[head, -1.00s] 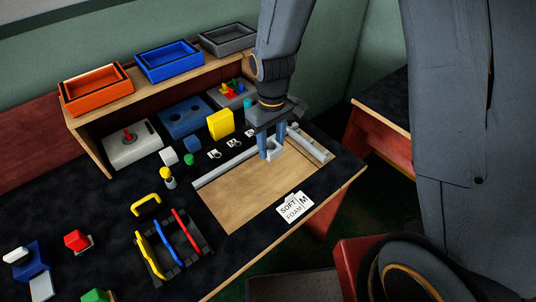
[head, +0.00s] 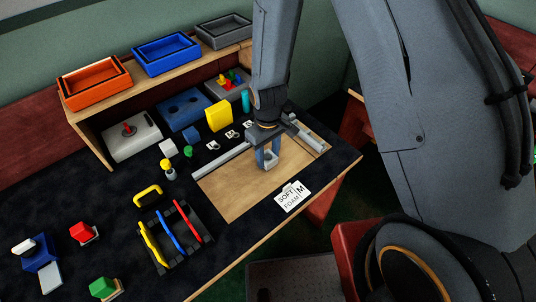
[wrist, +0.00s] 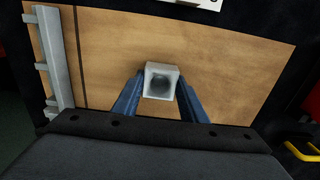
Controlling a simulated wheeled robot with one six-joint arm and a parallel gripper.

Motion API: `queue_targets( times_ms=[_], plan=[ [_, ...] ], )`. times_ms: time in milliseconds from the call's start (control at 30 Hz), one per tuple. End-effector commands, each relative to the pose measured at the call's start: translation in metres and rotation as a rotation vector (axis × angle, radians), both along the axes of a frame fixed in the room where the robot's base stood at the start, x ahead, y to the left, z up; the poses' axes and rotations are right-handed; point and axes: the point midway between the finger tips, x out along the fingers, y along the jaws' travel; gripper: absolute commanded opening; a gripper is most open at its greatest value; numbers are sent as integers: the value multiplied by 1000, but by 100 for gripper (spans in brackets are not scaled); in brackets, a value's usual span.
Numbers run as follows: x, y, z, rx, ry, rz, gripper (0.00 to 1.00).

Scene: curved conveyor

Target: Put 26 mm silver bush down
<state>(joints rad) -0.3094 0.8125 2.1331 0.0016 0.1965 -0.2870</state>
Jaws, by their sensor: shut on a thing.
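The silver bush, a pale grey squarish piece with a round dark hole, sits between my fingers in the wrist view (wrist: 161,80). It shows small between the fingertips in the head view (head: 269,158). My gripper (head: 268,160) is shut on it, with a blue finger on each side; the fingers also show in the wrist view (wrist: 160,98). The gripper is over the wooden board (head: 232,191), in its right half. Whether the bush touches the board or is slightly above it, I cannot tell.
Grey rails (head: 221,160) edge the board. A white "SOFT FOAM" card (head: 292,196) lies at its front edge. Small labelled clips, a yellow block (head: 219,116) and a blue block stand behind. The board's left part is clear.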

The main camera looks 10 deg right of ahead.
Motion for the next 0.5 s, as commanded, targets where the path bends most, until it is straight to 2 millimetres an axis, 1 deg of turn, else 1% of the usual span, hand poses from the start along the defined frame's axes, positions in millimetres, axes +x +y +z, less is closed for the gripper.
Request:
queue_targets(
  times_ms=[400, 433, 500],
  plan=[
    [0, 0, -5, 1, -1, 0, 11],
    [0, 0, -5, 1, -1, 0, 40],
    [0, 0, -5, 1, -1, 0, 52]
  ],
)
